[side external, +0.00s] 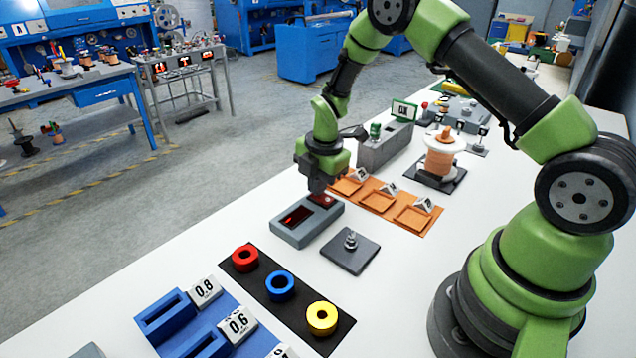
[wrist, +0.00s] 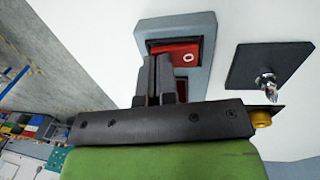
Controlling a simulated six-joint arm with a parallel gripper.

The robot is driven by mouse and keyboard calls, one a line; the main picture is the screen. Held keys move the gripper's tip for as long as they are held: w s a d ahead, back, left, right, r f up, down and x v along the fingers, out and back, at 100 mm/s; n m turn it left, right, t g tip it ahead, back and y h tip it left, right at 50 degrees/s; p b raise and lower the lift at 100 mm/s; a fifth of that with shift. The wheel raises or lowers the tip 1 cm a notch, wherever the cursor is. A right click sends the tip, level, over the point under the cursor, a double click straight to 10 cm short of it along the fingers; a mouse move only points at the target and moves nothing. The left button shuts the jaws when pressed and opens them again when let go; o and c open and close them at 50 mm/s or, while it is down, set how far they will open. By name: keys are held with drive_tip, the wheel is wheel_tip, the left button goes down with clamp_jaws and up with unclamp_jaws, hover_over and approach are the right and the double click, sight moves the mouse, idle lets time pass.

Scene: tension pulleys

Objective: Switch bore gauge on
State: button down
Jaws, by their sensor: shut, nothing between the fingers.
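The bore gauge is a grey box (side external: 290,236) on the white table, with a dark red recessed window (side external: 297,216) on its top. A red rocker switch (side external: 325,201) sits at its far end. In the wrist view the switch (wrist: 187,55) carries a white O mark and sits in the grey housing (wrist: 205,27). My gripper (side external: 317,190) points down at the switch end, its fingers shut and empty. In the wrist view the fingertips (wrist: 158,62) overlap the left part of the switch; I cannot tell whether they touch it. They hide part of the gauge.
A dark square plate with a metal peg (side external: 350,250) lies right of the gauge. Red (side external: 245,258), blue (side external: 280,286) and yellow (side external: 322,318) rings lie on a black strip in front. Orange trays (side external: 380,199), a grey machine (side external: 385,148) and a copper spool (side external: 443,155) stand behind.

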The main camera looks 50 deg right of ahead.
sight(325, 198)
idle(0.3)
drive_tip(key=shift+w+f, duration=0.4)
drive_tip(key=shift+f, duration=0.35)
drive_tip(key=shift+s, duration=0.1)
drive_tip(key=shift+s+r, duration=0.2)
drive_tip(key=shift+s, duration=0.6)
drive_tip(key=shift+r, duration=7.1)
drive_tip(key=f, duration=0.8)
drive_tip(key=w+f, duration=0.1)
drive_tip(key=f, duration=0.4)
drive_tip(key=shift+f, duration=0.1)
